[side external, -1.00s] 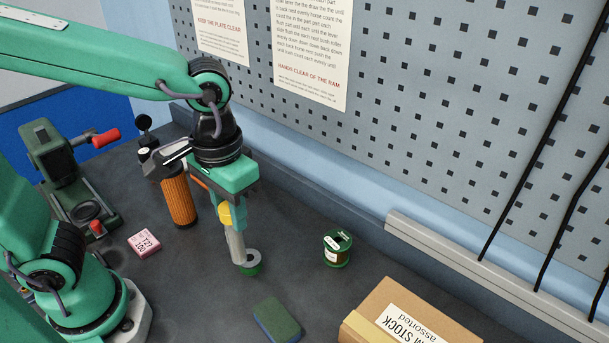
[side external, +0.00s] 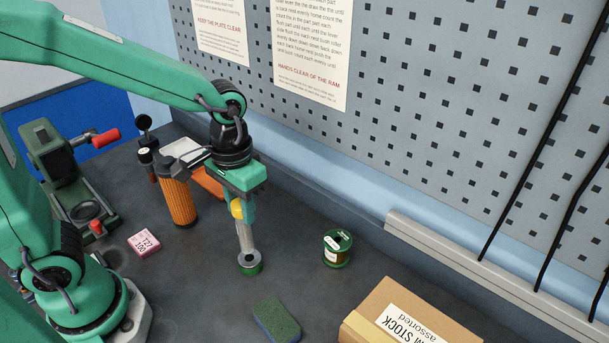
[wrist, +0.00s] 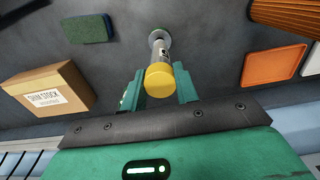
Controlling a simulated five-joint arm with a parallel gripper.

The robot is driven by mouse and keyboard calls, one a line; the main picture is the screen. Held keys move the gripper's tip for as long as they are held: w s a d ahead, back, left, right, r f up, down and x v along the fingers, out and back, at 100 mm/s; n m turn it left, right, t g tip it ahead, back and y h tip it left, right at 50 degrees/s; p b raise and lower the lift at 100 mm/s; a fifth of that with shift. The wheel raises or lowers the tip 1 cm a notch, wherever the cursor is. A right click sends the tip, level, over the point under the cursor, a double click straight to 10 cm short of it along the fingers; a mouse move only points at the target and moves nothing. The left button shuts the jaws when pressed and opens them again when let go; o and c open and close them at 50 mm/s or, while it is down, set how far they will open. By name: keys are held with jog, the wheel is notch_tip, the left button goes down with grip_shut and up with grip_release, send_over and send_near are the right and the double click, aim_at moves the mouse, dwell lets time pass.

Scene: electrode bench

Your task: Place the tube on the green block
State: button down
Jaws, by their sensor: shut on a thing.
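The tube (side external: 243,236) is grey with a yellow cap; it also shows in the wrist view (wrist: 160,78). My gripper (side external: 242,222) is shut on it near the capped top, holding it nearly upright. Its lower end overlaps a small round piece (side external: 250,268) with a grey ring-like top and green base; I cannot tell if they touch or are joined. The green block (side external: 277,319), flat with dark blue sides, lies on the bench in front and to the right, apart from the tube. It also shows at the upper left of the wrist view (wrist: 88,28).
A green spool (side external: 337,248) stands right of the tube. A cardboard box (side external: 410,320) is at the front right. An orange ribbed cylinder (side external: 178,202) and an orange item (side external: 210,183) are behind left. A pink packet (side external: 144,242) lies left. Bench around the green block is clear.

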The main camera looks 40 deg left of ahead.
jog(key=shift+f, duration=1.35)
jog(key=c, duration=1.1)
grip_release()
jog(key=shift+o, duration=0.2)
notch_tip(320, 180, up, 12)
jog(key=shift+r, duration=0.2)
